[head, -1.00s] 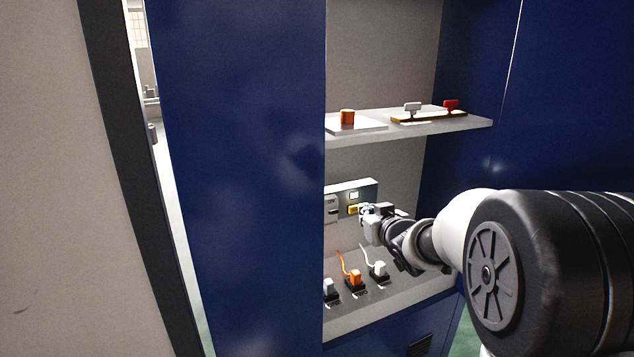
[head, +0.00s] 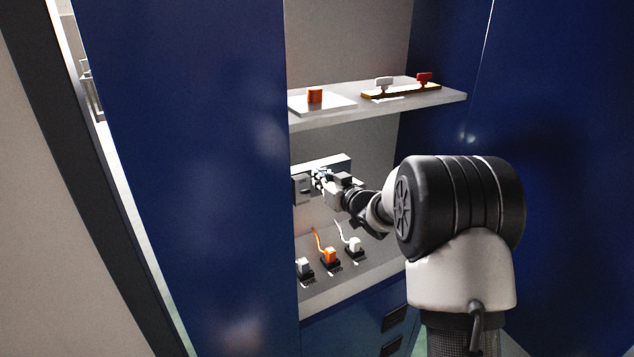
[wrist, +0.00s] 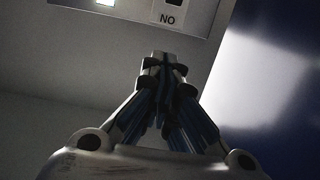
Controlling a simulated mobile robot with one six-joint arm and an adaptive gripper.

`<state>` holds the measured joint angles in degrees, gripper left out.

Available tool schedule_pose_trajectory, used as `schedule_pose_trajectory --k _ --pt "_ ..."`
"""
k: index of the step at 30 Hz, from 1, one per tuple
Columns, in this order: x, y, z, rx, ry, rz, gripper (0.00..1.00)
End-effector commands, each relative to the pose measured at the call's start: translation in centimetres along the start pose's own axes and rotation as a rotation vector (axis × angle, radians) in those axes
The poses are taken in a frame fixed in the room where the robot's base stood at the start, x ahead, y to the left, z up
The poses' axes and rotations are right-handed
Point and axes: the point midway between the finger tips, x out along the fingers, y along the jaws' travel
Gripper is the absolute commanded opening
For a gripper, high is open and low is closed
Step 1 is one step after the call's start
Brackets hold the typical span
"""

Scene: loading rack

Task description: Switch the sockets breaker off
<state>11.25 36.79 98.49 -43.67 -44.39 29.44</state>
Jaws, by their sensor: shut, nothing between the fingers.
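A grey breaker panel (head: 342,163) stands at the back of the lower bay in the head view. A darker switch unit (head: 303,190) shows at its left. My gripper (head: 318,176) is shut and empty in front of the panel, covering part of it. In the wrist view my shut fingertips (wrist: 165,64) lie just below the panel's lower edge. Above them is a dark switch slot with a label reading "NO" (wrist: 168,18). A lit pale square (wrist: 105,2) is at the top left. I cannot tell which switch is the sockets breaker, or whether I touch anything.
Below the panel, several plugs, one of them orange (head: 329,256), stand on the lower shelf with cables rising behind. Blue cabinet walls (head: 200,180) flank the bay.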

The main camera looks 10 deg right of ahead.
Motion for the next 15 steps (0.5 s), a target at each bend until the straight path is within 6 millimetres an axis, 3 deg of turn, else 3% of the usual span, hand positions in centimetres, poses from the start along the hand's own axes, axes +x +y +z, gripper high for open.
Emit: schedule_pose_trajectory --k 9,14,15 --pt "6.3 -0.1 0.1 0.000 0.001 -0.002 0.00" --pt "8.6 -0.1 0.0 -0.001 0.001 -0.001 0.00" --pt "8.2 0.0 0.9 0.002 -0.003 0.000 0.00"
